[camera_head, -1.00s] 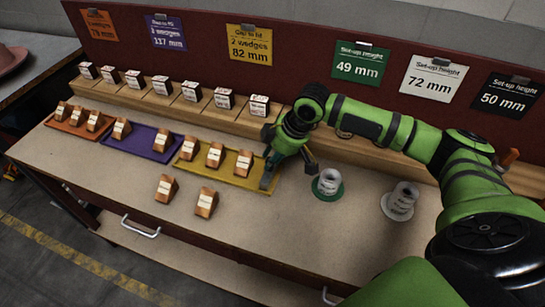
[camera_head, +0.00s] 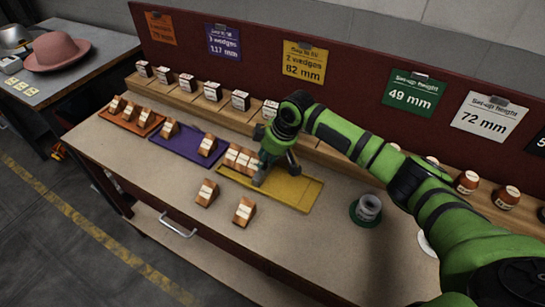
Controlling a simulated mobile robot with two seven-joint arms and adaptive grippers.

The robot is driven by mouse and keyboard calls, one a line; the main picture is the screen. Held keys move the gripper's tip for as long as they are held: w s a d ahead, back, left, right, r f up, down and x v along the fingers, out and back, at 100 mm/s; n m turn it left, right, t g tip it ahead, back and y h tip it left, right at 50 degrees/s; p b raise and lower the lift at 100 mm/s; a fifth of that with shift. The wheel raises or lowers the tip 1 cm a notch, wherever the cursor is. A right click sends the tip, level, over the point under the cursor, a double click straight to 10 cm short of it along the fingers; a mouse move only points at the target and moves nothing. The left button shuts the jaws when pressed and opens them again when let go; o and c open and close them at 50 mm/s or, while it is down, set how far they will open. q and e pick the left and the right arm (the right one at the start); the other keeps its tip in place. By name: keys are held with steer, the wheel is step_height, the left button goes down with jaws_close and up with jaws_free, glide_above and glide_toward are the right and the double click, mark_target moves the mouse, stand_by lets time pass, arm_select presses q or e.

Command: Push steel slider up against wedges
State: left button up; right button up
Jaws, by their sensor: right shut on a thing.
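The yellow tray (camera_head: 297,192) lies on the bench, with its right half empty. Several copper-coloured wedges (camera_head: 236,156) with pale labels stand close together at its left end. My right gripper (camera_head: 263,170) points down into the tray just right of these wedges. It is shut on a small grey piece (camera_head: 259,180), which appears to be the steel slider and is mostly hidden by the fingers. The grey piece is right beside the last wedge; I cannot tell whether they touch. My left gripper is out of view.
Two loose wedges (camera_head: 207,192) (camera_head: 244,211) stand in front of the yellow tray. A purple tray (camera_head: 187,147) and an orange tray (camera_head: 131,120) with wedges lie to the left. A grey ring-shaped part on a green base (camera_head: 367,209) stands to the right.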

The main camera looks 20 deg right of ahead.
steer(key=shift+s+a+f, duration=0.25)
steer(key=shift+s+f, duration=0.05)
steer(key=shift+s, duration=0.1)
steer(key=o, duration=0.8)
steer(key=shift+c, duration=0.2)
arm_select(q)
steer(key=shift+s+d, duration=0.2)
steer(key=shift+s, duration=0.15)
arm_select(e)
steer(key=shift+a+r, duration=0.15)
steer(key=shift+r, duration=0.1)
steer(key=shift+w+r, duration=0.1)
steer(key=shift+d+r, duration=0.3)
steer(key=v, duration=1.1)
steer(key=shift+s, duration=0.2)
